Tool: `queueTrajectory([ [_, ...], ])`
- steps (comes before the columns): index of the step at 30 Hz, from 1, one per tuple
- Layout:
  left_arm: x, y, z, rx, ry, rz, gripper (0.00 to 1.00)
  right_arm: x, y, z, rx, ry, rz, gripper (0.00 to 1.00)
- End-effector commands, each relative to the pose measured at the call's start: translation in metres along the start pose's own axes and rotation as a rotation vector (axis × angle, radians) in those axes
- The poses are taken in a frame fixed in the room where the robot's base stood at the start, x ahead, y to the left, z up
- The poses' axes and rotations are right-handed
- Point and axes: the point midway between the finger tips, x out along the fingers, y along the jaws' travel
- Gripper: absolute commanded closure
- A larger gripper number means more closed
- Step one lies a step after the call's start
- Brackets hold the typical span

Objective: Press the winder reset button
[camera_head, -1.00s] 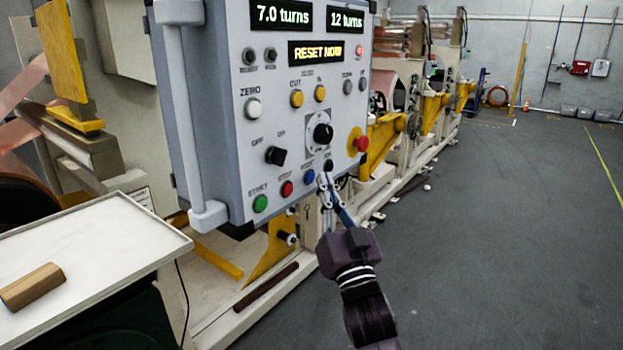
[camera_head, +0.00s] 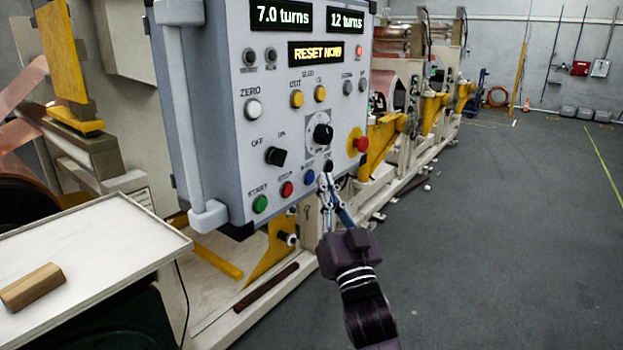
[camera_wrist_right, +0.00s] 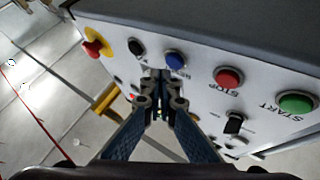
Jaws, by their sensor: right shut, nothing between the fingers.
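The winder's grey control panel (camera_head: 225,150) faces me, its amber display reading "RESET NOW". The blue button (camera_head: 308,177) sits in the bottom row, right of the red one. In the right wrist view the blue button (camera_wrist_right: 175,57) has a partly hidden label beginning "RES". My right gripper (camera_head: 326,181) is shut and empty just right of the blue button in the head view. In the wrist view the fingertips (camera_wrist_right: 161,80) appear below the blue button; I cannot tell whether they touch the panel. My left gripper is not in view.
A green START button (camera_head: 260,204) and red STOP button (camera_head: 287,189) are beside the blue one. A black control (camera_head: 328,166) and red emergency stop (camera_head: 361,144) lie close to the right. A white tabletop (camera_head: 120,240) with a wooden block (camera_head: 32,288) stands lower left. Floor on the right is clear.

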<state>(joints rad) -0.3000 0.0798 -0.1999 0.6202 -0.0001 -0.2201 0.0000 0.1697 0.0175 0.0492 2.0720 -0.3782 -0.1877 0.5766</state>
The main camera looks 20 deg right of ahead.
Motion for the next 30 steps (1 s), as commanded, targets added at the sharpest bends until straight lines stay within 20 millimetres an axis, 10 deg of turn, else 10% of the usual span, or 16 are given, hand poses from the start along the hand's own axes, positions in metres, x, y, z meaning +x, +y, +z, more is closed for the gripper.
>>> queueTrajectory([
  [30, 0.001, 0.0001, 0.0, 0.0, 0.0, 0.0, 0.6, 0.0076, -0.0056, 0.0052, 0.001, 0.0, 0.0, 1.0],
])
